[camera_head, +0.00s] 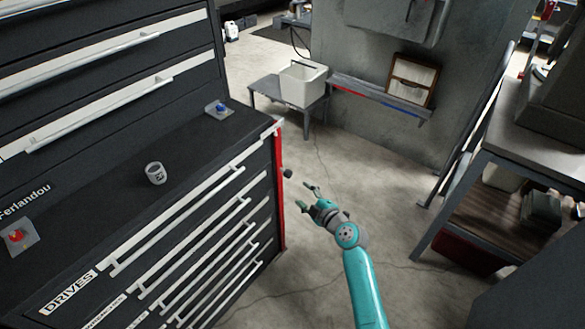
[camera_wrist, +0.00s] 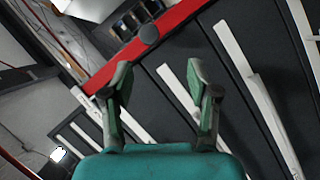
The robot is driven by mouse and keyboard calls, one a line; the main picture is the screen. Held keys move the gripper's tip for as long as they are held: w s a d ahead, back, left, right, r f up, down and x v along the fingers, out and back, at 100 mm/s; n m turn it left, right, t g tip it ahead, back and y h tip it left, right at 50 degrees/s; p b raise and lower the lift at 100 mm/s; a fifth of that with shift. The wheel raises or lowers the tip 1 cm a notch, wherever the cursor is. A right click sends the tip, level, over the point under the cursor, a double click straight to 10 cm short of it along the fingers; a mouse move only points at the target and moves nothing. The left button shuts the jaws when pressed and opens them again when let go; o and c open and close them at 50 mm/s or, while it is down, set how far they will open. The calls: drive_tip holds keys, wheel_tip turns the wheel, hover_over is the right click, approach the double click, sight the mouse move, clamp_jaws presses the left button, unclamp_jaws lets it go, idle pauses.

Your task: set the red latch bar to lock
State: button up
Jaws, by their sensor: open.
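The red latch bar (camera_head: 278,205) runs upright along the right front edge of the dark drawer cabinet. A dark round knob (camera_head: 288,173) sticks out from its upper part. In the wrist view the red bar (camera_wrist: 108,72) crosses slantwise beyond my fingers, with the knob (camera_wrist: 149,34) on it. My gripper (camera_head: 307,197) is open and empty, just right of and slightly below the knob in the head view. In the wrist view the gap between my fingertips (camera_wrist: 158,77) lies below the knob, apart from it. No lock marking is readable.
The cabinet top (camera_head: 110,200) holds a grey cup (camera_head: 155,173), a red-button plate (camera_head: 17,237) and a blue-button plate (camera_head: 219,110). A white bin (camera_head: 303,84) stands on a small table behind. A workbench (camera_head: 515,160) stands at right. The floor between is clear.

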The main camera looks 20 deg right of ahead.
sight(290, 175)
drive_tip(key=x, duration=0.4)
drive_tip(key=r+x, duration=0.1)
drive_tip(key=x, duration=0.7)
drive_tip(key=shift+w+d+r, duration=0.2)
drive_tip(key=shift+w+d, duration=0.15)
clamp_jaws()
